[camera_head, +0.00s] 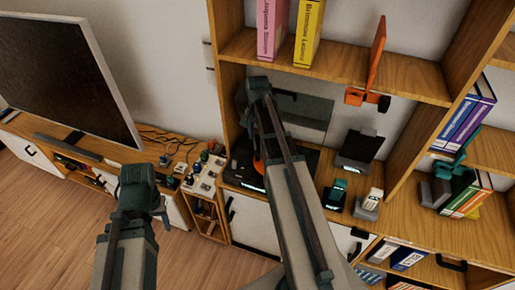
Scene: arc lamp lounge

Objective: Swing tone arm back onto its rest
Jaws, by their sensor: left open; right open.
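The record player (299,158) is a dark, low unit on the wooden shelf, with its see-through lid (312,112) raised behind it. An orange patch (258,164) shows at its left part. My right arm crosses in front and hides much of the deck; I cannot make out the tone arm or its rest. My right gripper (258,92) is open, in front of the player and its lid; I cannot tell how near it is to the deck. My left gripper (139,178) is open and empty, over the floor in front of the low cabinet.
A television (62,75) stands on the low cabinet at left. Small items on a light tray (205,172) are left of the player. A dark stand (360,152) and small devices (368,201) sit right of it. Books and an orange object (368,98) occupy shelves. The floor at left is clear.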

